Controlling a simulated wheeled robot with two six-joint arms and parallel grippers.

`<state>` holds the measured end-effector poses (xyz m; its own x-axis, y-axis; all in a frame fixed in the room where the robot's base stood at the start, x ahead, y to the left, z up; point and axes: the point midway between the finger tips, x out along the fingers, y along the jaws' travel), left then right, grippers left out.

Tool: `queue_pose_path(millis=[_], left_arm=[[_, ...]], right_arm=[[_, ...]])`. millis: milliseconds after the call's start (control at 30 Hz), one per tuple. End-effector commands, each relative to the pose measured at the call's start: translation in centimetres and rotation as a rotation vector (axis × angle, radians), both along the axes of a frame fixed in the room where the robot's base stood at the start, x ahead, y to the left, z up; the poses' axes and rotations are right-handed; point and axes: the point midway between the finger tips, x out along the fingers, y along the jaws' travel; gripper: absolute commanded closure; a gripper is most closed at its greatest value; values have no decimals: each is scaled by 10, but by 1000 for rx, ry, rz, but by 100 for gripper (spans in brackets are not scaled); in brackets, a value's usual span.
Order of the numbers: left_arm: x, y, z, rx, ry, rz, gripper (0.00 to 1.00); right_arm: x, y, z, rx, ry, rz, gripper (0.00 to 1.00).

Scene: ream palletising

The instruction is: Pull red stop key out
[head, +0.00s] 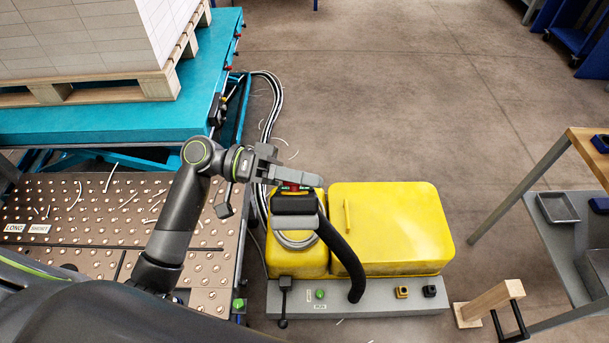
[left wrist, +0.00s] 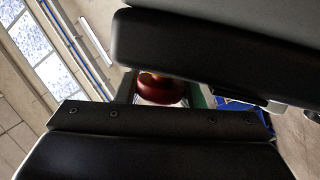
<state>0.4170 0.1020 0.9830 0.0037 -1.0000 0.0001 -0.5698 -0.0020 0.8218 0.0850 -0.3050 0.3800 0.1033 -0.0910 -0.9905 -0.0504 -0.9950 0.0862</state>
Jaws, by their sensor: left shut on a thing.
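The red stop key (head: 291,187) shows as a small red patch on top of the smaller yellow housing, just under my left gripper (head: 298,181). In the left wrist view the red key (left wrist: 162,88) is a dark red round piece between the two dark jaws. My left gripper (left wrist: 165,98) is shut on it. The jaws hide most of the key, and I cannot tell whether it sits in or out of its seat. My right gripper is not in view.
The yellow machine (head: 392,225) stands on a grey base with a black hose (head: 343,254) arching in front. A teal lift table (head: 110,122) with a loaded pallet is at the upper left. A studded metal plate (head: 100,215) lies below it.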

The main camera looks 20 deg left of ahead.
Motion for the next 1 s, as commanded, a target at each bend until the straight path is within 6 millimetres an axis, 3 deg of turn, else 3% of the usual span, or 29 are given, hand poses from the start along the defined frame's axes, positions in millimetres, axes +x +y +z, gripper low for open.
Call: queue_pose_path(millis=[467,500,633,1000], left_arm=[[9,2,8,-2,0,1,100],[9,2,8,-2,0,1,63],[9,2,8,-2,0,1,46],[8,2,7,0,0,0,43]], right_arm=[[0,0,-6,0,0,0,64],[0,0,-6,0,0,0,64],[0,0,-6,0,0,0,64],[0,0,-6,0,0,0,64]])
